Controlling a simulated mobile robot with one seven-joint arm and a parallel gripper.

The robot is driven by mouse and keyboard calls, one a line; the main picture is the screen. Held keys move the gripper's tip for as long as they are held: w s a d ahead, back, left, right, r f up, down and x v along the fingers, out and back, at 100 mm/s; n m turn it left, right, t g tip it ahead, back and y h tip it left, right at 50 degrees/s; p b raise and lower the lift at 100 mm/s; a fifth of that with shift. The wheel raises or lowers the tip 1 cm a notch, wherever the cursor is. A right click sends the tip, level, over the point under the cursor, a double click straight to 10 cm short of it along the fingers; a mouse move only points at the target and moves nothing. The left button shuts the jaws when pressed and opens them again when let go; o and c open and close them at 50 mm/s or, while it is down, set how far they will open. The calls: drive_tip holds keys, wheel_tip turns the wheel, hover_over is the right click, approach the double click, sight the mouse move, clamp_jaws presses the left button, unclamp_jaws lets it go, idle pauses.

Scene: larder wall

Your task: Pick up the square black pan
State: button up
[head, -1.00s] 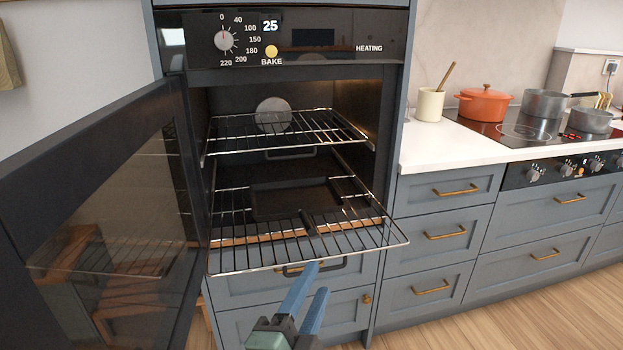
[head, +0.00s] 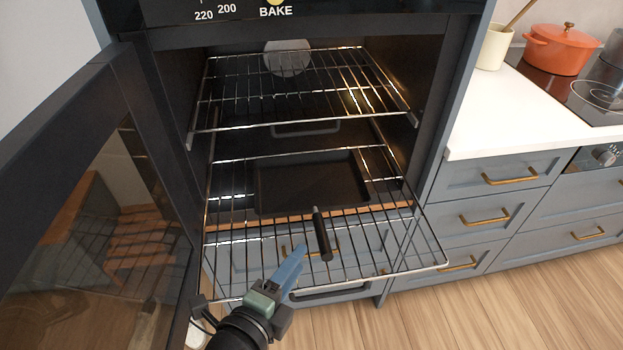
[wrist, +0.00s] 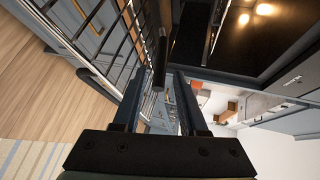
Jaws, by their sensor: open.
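The square black pan (head: 300,183) lies on the lower, pulled-out wire rack (head: 400,255) inside the open oven. Its black handle (head: 322,235) points out toward me over the front part of the rack. My gripper (head: 296,256) is just left of the handle's end in the head view, at the rack's front. In the wrist view the two fingers (wrist: 160,95) stand apart with nothing held, and the handle (wrist: 159,66) shows beyond and between their tips. I cannot tell how far the tips are from the handle.
The oven door (head: 85,170) stands open on the left. An upper wire rack (head: 300,85) hangs above the pan. Drawers with brass pulls and a white counter (head: 490,110) are to the right, with an orange pot (head: 560,48) on the hob. Wooden floor lies in front.

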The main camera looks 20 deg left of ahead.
sight(316, 232)
drive_tip(key=x, duration=0.6)
drive_tip(key=shift+p, duration=0.35)
drive_tip(key=shift+a+p+x, duration=0.2)
drive_tip(key=shift+p+x, duration=0.25)
drive_tip(key=shift+x, duration=2.35)
drive_tip(key=shift+r, duration=0.1)
drive_tip(key=shift+c, duration=0.2)
clamp_jaws()
drive_tip(key=shift+r, duration=0.1)
